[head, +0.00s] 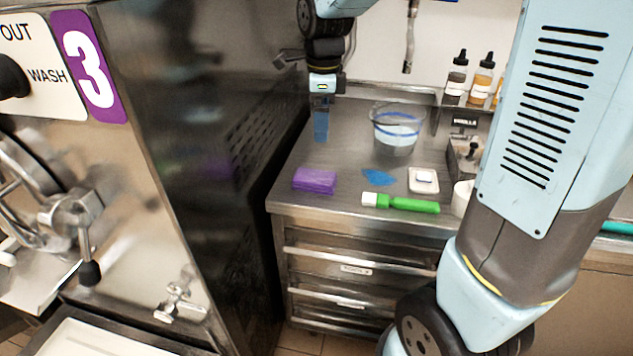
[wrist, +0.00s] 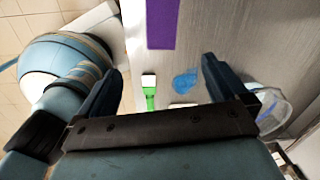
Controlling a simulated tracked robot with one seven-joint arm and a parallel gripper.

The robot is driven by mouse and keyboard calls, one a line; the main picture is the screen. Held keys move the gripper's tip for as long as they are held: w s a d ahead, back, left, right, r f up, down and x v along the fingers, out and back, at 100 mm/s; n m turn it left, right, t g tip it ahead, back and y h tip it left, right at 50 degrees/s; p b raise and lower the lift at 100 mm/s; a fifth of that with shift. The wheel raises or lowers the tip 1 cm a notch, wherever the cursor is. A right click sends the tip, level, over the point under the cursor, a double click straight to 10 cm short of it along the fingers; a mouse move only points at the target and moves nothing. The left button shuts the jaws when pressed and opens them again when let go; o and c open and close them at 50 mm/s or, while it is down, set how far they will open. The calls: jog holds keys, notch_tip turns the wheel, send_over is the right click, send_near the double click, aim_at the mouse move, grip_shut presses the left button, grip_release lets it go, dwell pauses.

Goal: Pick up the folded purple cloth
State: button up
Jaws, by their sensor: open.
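The folded purple cloth (head: 315,180) lies flat on the steel counter near its front left edge in the head view. In the wrist view it shows as a purple strip (wrist: 162,22) at the top centre, beyond the fingertips. My gripper (head: 321,125) hangs above the counter, behind the cloth in the head view, pointing down. In the wrist view its two fingers (wrist: 158,80) are spread wide with nothing between them. The gripper is apart from the cloth.
A blue cloth or patch (head: 378,177), a green-handled brush (head: 400,203) and a white square container (head: 423,180) lie right of the cloth. A clear tub (head: 396,128) stands behind them. A tall dark machine side (head: 215,130) borders the counter's left. Sauce bottles (head: 480,82) stand at back right.

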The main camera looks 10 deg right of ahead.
aim_at(313, 176)
jog(key=f, duration=0.5)
jog(key=w+a+f+m, duration=0.1)
jog(key=f, duration=0.4)
jog(key=f+m, duration=0.1)
jog(key=f, duration=0.5)
jog(key=shift+w+a+g, duration=0.3)
jog(key=shift+w, duration=0.05)
jog(key=shift+c, duration=0.3)
jog(key=c, duration=1)
